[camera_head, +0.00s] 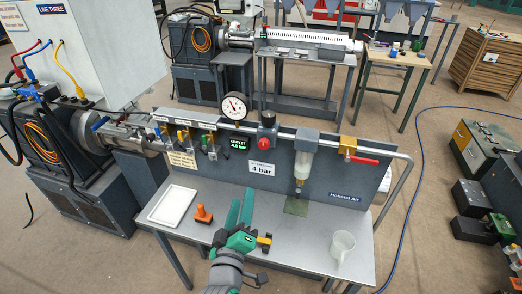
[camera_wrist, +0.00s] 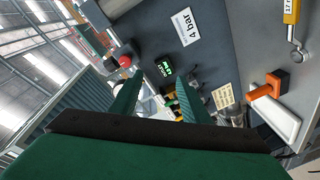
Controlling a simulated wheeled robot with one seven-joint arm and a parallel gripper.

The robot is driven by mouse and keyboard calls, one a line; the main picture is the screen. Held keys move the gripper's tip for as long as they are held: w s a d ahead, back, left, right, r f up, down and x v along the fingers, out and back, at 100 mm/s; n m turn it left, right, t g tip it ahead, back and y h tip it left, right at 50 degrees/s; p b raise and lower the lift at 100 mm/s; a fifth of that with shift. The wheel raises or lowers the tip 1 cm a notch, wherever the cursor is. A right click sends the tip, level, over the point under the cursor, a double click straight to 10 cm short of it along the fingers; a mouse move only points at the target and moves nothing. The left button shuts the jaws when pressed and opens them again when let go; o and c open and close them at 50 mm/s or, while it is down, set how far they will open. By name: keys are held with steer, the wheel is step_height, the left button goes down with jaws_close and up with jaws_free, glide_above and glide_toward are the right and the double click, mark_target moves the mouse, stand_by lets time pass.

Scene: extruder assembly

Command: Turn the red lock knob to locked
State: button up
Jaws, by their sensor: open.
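In the wrist view the fingers (camera_wrist: 160,80) spread on either side of the green outlet display (camera_wrist: 166,69). The knob's lock marking is too small to read.
A "4 bar" sign (camera_head: 262,169) is on the panel (camera_head: 230,172). A filter bowl (camera_head: 303,163) and a red lever (camera_head: 364,160) are to its right. A white tray (camera_head: 172,205), an orange handle (camera_head: 203,214) and a clear cup (camera_head: 342,245) stand on the table (camera_head: 290,245).

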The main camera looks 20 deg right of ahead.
mark_target(263, 145)
steer(key=w+d+r+m+g+h, duration=0.1)
steer(key=w+d+r+h, duration=0.15)
steer(key=r, duration=0.55)
steer(key=x, duration=1)
steer(key=shift+w+d+f, duration=0.1)
steer(key=shift+d+f, duration=0.1)
steer(key=shift+d, duration=0.3)
steer(key=shift+c, duration=0.4)
steer(key=c, duration=1)
